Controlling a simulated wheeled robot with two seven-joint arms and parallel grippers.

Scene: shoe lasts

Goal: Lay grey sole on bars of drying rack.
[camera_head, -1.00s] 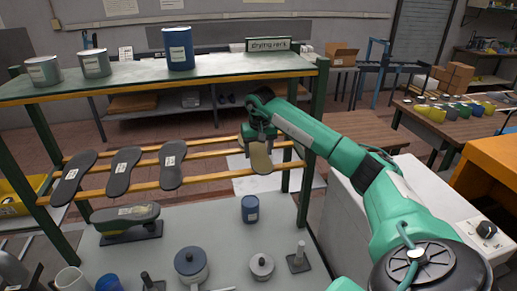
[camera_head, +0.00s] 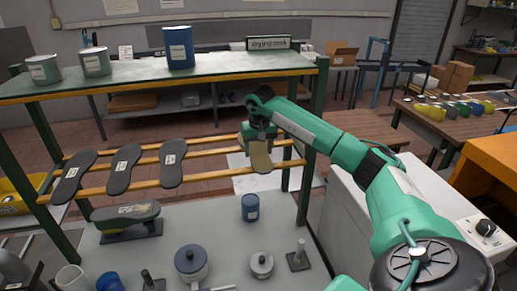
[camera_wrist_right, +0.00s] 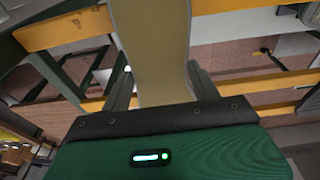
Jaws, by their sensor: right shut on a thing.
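The drying rack (camera_head: 60,178) has yellow bars (camera_head: 215,150) below its green top shelf. My right gripper (camera_head: 259,138) is shut on a sole (camera_head: 261,158) at the right part of the bars. This sole looks olive-tan rather than clear grey. In the right wrist view my right gripper (camera_wrist_right: 163,88) has a finger on each side of the sole (camera_wrist_right: 155,45), which reaches across a yellow bar (camera_wrist_right: 65,27). I cannot tell whether the sole touches the bars. Three dark grey soles with white labels (camera_head: 74,178) (camera_head: 124,170) (camera_head: 172,163) lie across the bars to the left. My left gripper is out of view.
Cans and a blue container (camera_head: 179,47) stand on the rack's top shelf. Below the bars, a grey table (camera_head: 185,235) holds a shoe form (camera_head: 126,216), a blue can (camera_head: 250,207) and lidded pots. The bars are free between the third dark sole and my gripper.

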